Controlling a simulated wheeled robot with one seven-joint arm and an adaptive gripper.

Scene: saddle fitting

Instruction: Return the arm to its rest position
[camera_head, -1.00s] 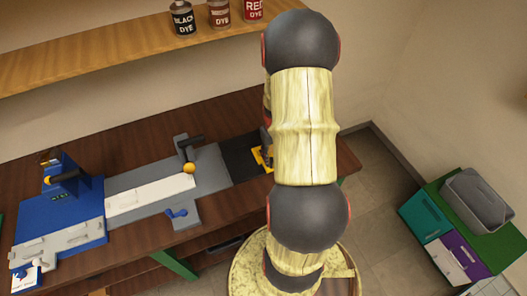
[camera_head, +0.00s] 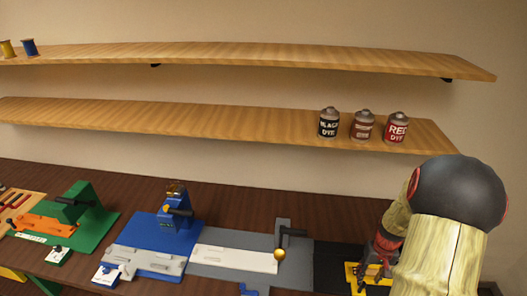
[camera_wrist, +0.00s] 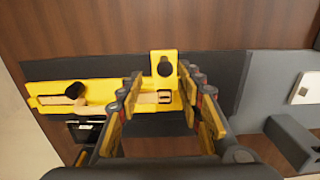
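My arm enters from the lower right in the head view, and its gripper (camera_head: 372,262) is low over the table's right part. In the wrist view my gripper (camera_wrist: 164,88) has its two fingers spread apart, with nothing seen held between them. Beyond the fingers is a yellow fixture (camera_wrist: 163,62) with an upright tab that has a dark hole. It lies on a black mat (camera_wrist: 225,75). In the head view the yellow fixture (camera_head: 352,276) is partly hidden by my gripper and arm. I cannot tell whether the fingers touch it.
Left of the mat are a grey fixture (camera_head: 262,245) with a white strip (camera_head: 235,258), a blue fixture (camera_head: 170,245) and a green fixture (camera_head: 95,225). Above, a lower shelf (camera_head: 220,119) carries black (camera_head: 328,124), brown (camera_head: 362,126) and red (camera_head: 396,128) dye cans.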

